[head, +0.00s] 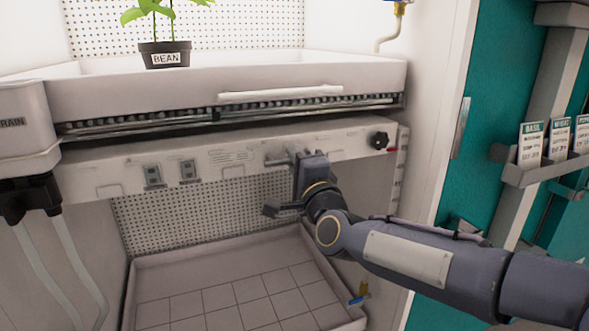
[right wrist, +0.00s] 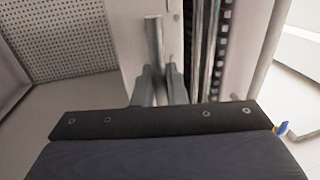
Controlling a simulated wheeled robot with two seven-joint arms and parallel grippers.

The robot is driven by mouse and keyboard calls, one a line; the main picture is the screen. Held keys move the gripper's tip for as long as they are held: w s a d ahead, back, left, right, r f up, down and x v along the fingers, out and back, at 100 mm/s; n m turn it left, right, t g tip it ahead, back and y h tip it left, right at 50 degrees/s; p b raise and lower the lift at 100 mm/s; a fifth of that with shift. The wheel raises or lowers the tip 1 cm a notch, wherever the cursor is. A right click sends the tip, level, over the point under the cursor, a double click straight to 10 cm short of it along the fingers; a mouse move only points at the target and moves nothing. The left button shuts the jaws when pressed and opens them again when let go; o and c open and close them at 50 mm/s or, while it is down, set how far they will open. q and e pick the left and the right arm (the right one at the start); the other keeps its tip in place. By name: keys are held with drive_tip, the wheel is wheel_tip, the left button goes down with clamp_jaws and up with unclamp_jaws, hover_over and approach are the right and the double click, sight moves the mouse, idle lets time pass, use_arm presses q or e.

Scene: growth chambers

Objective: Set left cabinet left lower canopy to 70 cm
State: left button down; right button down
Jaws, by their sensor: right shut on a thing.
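The lower canopy (head: 225,160) is a pale horizontal panel under the upper tray. It has small sockets, a printed label and a black knob (head: 379,141) at its right end. A vertical scale strip (head: 398,170) with a red mark runs beside that end; its numbers are too small to read. My right gripper (head: 283,160) is at the canopy's front, right of its middle. In the right wrist view its two fingers (right wrist: 160,85) are close together on a grey bar handle (right wrist: 153,35). The hand partly hides the handle in the head view. My left gripper is out of view.
Above is a white tray (head: 130,95) with a potted bean plant (head: 165,53) and a white handle (head: 280,93). Below is an empty tiled tray (head: 235,300). A drain box (head: 22,125) with tubes stands left. A teal panel with seed packets (head: 531,143) is right.

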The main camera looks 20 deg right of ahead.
drive_tip(key=shift+r, duration=0.4)
drive_tip(key=c, duration=1.6)
unclamp_jaws()
drive_tip(key=shift+s+f, duration=0.15)
drive_tip(key=s, duration=0.3)
drive_tip(key=s+f, duration=0.1)
drive_tip(key=s, duration=0.3)
drive_tip(key=shift+s+a+f, duration=0.2)
drive_tip(key=s+a+f+n+g+y, duration=0.2)
drive_tip(key=s+f+n+g, duration=0.55)
drive_tip(key=s+f, duration=0.45)
drive_tip(key=s+a+f+n+g+y, duration=0.3)
drive_tip(key=s+f+n+g, duration=0.55)
drive_tip(key=f, duration=0.45)
drive_tip(key=shift+n+t, duration=0.5)
drive_tip(key=shift+t, duration=0.2)
drive_tip(key=r+p, duration=0.7)
drive_tip(key=s+r+p, duration=0.1)
drive_tip(key=r+p, duration=0.6)
drive_tip(key=p, duration=0.1)
drive_tip(key=r+p, duration=0.7)
drive_tip(key=r, duration=0.1)
drive_tip(key=shift+s+d, duration=0.2)
drive_tip(key=shift+s, duration=0.1)
